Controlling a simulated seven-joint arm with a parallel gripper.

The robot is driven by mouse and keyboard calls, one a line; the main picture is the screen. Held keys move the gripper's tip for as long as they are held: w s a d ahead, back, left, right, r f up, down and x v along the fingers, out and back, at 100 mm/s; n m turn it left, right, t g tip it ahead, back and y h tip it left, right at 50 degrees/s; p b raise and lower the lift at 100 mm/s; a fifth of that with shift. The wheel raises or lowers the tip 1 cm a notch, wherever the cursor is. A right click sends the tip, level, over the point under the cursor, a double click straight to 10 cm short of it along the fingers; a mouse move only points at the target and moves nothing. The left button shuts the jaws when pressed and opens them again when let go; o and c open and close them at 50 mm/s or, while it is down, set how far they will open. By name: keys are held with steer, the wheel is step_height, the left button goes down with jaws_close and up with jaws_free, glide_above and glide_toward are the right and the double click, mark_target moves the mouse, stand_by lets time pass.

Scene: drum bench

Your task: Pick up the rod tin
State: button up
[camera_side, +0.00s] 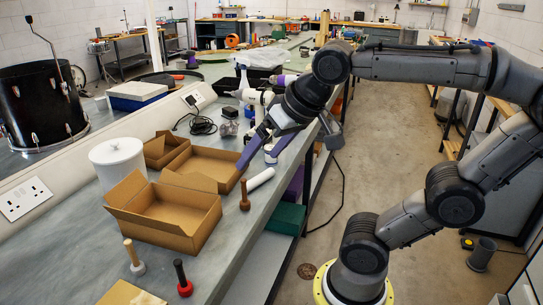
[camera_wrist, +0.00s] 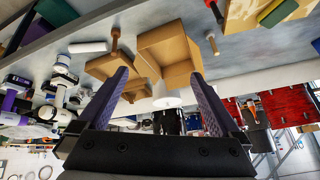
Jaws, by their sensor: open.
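A white lidded round tin (camera_side: 118,165) stands upright on the grey bench, behind the large open cardboard box. It is the only thing I can make out that fits the rod tin. In the wrist view the white tin (camera_wrist: 167,102) shows partly, beyond the cardboard boxes and between my fingers. My gripper (camera_side: 256,162) has its purple fingers spread, with nothing between them. It is above the bench, to the right of the tin and well apart from it. In the wrist view my gripper (camera_wrist: 160,76) is also open and empty.
Open cardboard boxes (camera_side: 166,240) stand between the tin and my gripper. A wooden peg-like tool (camera_side: 245,196) and a white roll (camera_side: 260,179) are near the front edge. Cordless tools (camera_wrist: 60,95) lie beside my gripper. A black drum (camera_side: 40,107) stands at far left.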

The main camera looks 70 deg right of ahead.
steer(key=w+d+r+m+g+h, duration=0.1)
steer(key=w+d+r+m, duration=0.15)
steer(key=w+d, duration=0.3)
steer(key=w+d+r+m+h, duration=0.1)
steer(key=w+d+r+m, duration=0.1)
steer(key=w+d+m, duration=0.4)
steer(key=m+g+h, duration=0.1)
steer(key=m+g, duration=0.5)
glide_above(271, 148)
steer(key=a, duration=0.4)
step_height(271, 148, down, 18)
steer(key=shift+n, duration=0.25)
steer(key=x, duration=0.7)
steer(key=shift+w+f, duration=0.15)
steer(key=shift+w, duration=0.15)
steer(key=shift+x, duration=3.15)
steer(key=shift+w+a, duration=0.1)
steer(key=c, duration=1.5)
steer(key=shift+o, duration=0.2)
